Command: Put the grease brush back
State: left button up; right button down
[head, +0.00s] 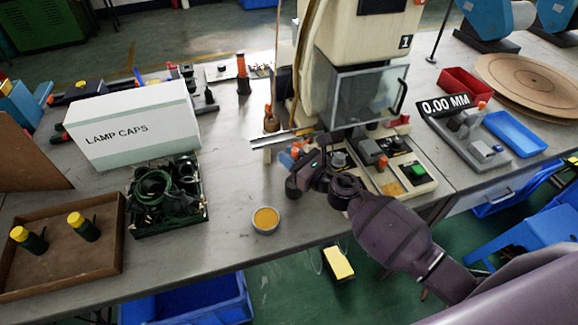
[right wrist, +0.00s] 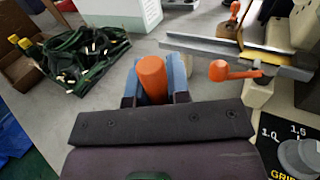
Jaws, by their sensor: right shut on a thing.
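My right gripper (head: 291,160) is over the bench, left of the press base. Its blue fingers are shut on an orange handle (right wrist: 152,78), which I take to be the grease brush; it also shows in the head view (head: 296,152). The handle stands up between the fingers in the right wrist view. Its lower end and any bristles are hidden. A round tin of yellow-brown grease (head: 265,218) stands on the bench near the front edge, apart from and below-left of the gripper. My left gripper is not in view.
The press (head: 345,45) with its clear guard stands behind the gripper; an orange-ended lever (right wrist: 232,70) sticks out close by. A crate of dark cables (head: 205,212), a white LAMP CAPS box (head: 132,128) and a brown tray (head: 100,270) are left. Bench around the tin is clear.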

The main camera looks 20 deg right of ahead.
notch_tip(320, 180, down, 3)
jog(key=shift+b, duration=0.45)
jog(key=shift+f, duration=0.2)
jog(key=c, duration=1.1)
grip_release()
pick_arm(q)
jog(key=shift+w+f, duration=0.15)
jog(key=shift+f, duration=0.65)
pick_arm(e)
jog(key=shift+r, duration=0.1)
